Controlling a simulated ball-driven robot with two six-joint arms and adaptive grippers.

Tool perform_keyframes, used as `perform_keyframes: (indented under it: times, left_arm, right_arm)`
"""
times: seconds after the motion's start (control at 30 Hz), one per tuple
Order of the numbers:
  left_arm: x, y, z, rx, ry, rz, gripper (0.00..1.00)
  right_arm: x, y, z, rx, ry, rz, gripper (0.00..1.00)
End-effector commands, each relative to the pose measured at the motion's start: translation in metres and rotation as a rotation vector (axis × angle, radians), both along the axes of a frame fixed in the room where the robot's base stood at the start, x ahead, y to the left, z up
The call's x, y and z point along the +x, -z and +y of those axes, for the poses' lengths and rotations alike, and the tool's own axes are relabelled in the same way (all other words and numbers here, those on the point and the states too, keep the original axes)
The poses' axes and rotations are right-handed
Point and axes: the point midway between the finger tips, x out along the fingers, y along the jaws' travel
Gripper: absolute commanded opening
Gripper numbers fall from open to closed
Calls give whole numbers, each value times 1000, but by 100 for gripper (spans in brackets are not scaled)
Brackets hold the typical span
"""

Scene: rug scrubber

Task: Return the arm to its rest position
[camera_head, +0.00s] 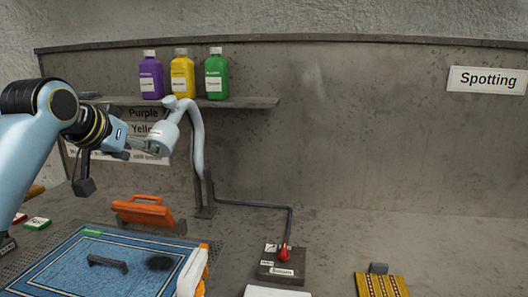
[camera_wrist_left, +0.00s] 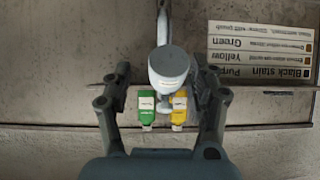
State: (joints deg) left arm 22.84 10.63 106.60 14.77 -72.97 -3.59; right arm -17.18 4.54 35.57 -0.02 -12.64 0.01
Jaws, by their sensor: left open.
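My left arm, light blue with black joints, reaches in from the left in the head view. Its left gripper (camera_head: 146,144) is raised above the rug station, just left of the pale blue head of a curved hose (camera_head: 172,122). In the left wrist view the two dark fingers of the left gripper (camera_wrist_left: 163,90) stand wide apart. The hose head (camera_wrist_left: 168,68) shows between them, but I cannot tell whether they touch it. Nothing is visibly gripped. My right gripper is not in view.
A shelf (camera_head: 245,103) behind carries a purple bottle (camera_head: 151,83), a yellow bottle (camera_head: 182,81) and a green bottle (camera_head: 215,82). Below lie a blue rug (camera_head: 70,272) with a dark stain and an orange-handled tool (camera_head: 143,211). A red control (camera_head: 284,254) stands right. The counter's right part is mostly clear.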

Motion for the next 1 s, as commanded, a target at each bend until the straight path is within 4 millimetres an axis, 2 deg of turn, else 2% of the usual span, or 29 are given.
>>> perform_keyframes:
  times: [0.03,0.1,0.2,0.3,0.5,0.83,0.9,1.0]
  left_arm:
    - [-32,37,-3,12,-3,66,60]
    - [-75,77,-6,30,-11,147,60]
    - [-142,123,-7,57,-27,263,60]
    - [-198,151,-8,77,-40,356,60]
    - [-283,178,-7,104,-64,490,60]
    - [-392,188,-3,140,-101,665,60]
    - [-381,219,-1,137,-102,667,60]
    - [-376,252,1,138,-104,677,60]
  right_arm:
    - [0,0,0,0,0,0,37]
    - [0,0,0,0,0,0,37]
    - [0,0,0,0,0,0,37]
    - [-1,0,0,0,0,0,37]
    - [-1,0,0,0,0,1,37]
    - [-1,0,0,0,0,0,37]
    - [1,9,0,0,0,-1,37]
    - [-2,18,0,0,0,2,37]
